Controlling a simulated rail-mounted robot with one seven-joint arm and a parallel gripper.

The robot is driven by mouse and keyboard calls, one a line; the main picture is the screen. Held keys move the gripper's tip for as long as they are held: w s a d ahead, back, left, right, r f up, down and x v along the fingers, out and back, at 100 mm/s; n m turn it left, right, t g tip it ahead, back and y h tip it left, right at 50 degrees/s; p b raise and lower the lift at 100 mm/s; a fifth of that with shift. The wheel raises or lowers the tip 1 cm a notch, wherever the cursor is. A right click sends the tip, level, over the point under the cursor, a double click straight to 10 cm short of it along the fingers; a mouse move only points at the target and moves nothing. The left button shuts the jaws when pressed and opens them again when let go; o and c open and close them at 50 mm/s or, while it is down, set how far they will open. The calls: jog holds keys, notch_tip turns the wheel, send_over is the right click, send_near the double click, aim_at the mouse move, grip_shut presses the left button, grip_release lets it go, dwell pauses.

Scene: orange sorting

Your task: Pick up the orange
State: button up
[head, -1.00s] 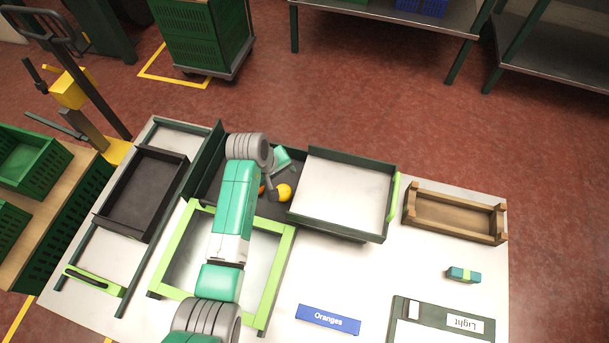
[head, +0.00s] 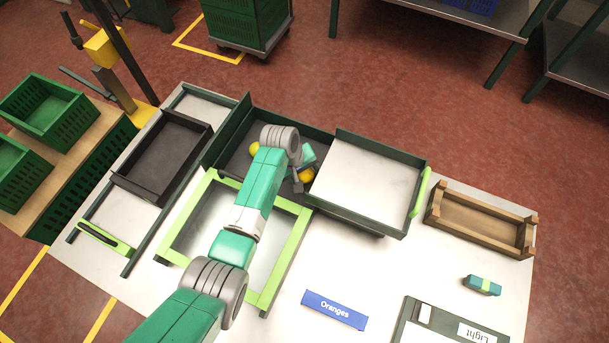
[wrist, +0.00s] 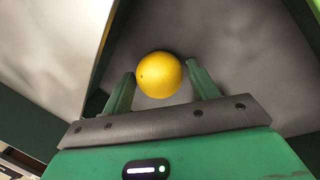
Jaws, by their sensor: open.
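A round yellow-orange fruit (wrist: 160,75) lies between the two green fingers of my open gripper (wrist: 161,70) in the wrist view. It does not look gripped. In the head view, a yellow-orange fruit (head: 306,175) shows beside my gripper (head: 300,180), partly covered by it, inside the dark sorting tray (head: 235,160). Another yellow fruit (head: 254,149) lies in that tray left of my arm. My arm hides part of the tray floor, and the fingertips are hard to make out in the head view.
A raised white-floored tray (head: 365,185) with dark green walls stands close right of my gripper. A green-framed opening (head: 290,250) lies in front. A black tray (head: 160,160) is left, a wooden crate (head: 480,222) right. A blue "Oranges" sign (head: 334,309) lies on the white table.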

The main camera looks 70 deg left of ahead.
jog(key=c, duration=0.8)
jog(key=shift+r, duration=0.1)
notch_tip(320, 180, up, 10)
jog(key=p, duration=0.4)
jog(key=shift+p, duration=0.3)
